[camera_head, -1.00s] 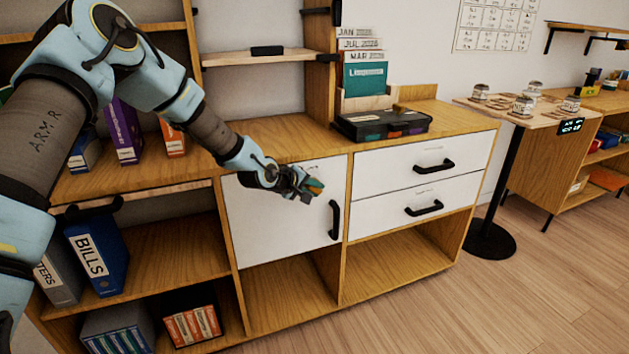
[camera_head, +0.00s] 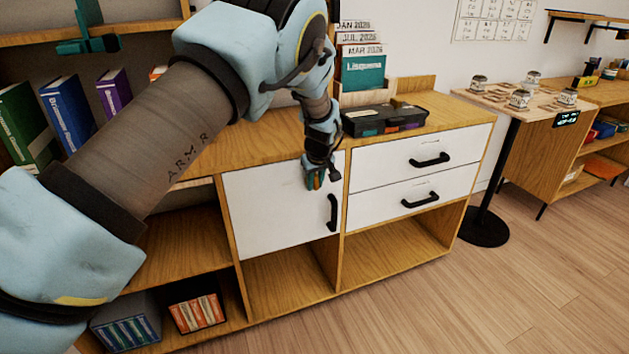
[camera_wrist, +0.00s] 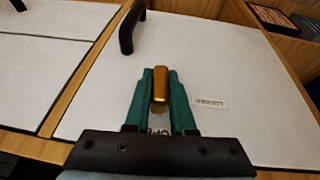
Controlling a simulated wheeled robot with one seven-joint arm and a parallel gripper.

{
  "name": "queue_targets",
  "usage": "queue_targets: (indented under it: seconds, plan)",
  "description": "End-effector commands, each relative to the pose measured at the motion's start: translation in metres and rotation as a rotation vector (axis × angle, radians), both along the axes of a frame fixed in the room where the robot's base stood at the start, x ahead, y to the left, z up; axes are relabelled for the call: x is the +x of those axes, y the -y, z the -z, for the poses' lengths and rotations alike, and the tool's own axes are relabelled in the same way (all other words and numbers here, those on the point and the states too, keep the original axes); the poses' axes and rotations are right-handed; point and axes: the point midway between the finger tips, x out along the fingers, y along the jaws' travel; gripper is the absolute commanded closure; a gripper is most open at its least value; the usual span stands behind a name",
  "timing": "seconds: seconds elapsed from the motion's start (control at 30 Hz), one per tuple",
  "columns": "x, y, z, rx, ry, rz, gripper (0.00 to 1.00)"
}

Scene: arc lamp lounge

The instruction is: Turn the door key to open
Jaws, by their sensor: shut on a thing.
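The white cabinet door (camera_head: 268,212) stands flush in its wooden frame and looks shut. Its black handle (camera_head: 332,212) is on the right side and also shows at the top of the wrist view (camera_wrist: 130,28). My gripper (camera_head: 314,183) is at the door's upper right corner, above the handle, pointing down. In the wrist view its green fingers (camera_wrist: 160,88) are shut on the gold key (camera_wrist: 160,84), close to the white door face. The lock behind the key is hidden, so I cannot tell how far the key sits in it.
Two white drawers (camera_head: 425,173) with black handles are right of the door. A dark organizer case (camera_head: 385,120) lies on the cabinet top. Open shelves with binders (camera_head: 70,112) are to the left. The floor (camera_head: 430,310) in front is clear.

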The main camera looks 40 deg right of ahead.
Motion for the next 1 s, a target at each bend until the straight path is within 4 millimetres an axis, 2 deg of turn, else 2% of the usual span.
queue_targets:
  seconds: [0.3, 0.77, 0.8, 1.0]
  plan:
    - [-0.0003, 0.0021, -0.0001, 0.081, 0.034, 0.002, 1.00]
    - [0.0003, 0.0015, 0.0005, 0.090, 0.037, 0.002, 1.00]
    - [0.0003, 0.0016, 0.0006, 0.090, 0.037, 0.002, 0.74]
    - [0.0001, 0.0011, 0.0007, 0.091, 0.037, 0.001, 0.52]
